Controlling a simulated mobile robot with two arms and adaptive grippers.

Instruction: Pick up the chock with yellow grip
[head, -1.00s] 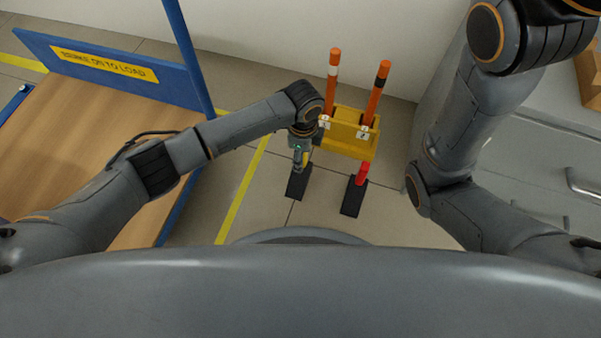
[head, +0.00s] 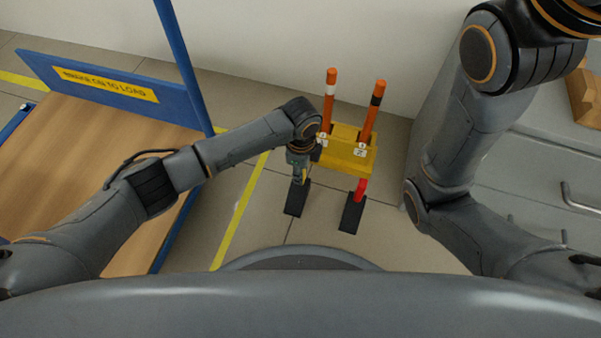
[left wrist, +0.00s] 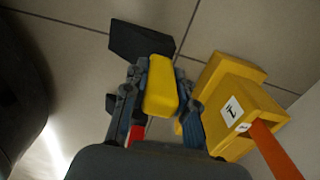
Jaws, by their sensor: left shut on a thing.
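The chock with yellow grip has a black block (head: 296,200) that appears to rest on the floor. Its yellow grip (left wrist: 161,86) stands between the fingers of my left gripper (left wrist: 158,100), which is shut on it. In the head view my left gripper (head: 299,172) is over this chock and hides most of the grip. A second chock (head: 352,213) with a red grip (head: 361,188) lies to its right, apart from it. The black block also shows beyond the grip in the left wrist view (left wrist: 138,40). My right gripper is out of view.
A yellow holder (head: 346,150) with two orange rods (head: 331,95) (head: 373,112) stands close behind the chocks. A blue-framed cart with a wooden deck (head: 85,150) is at left. Grey drawers (head: 530,180) stand at right. Yellow tape (head: 237,215) marks the floor.

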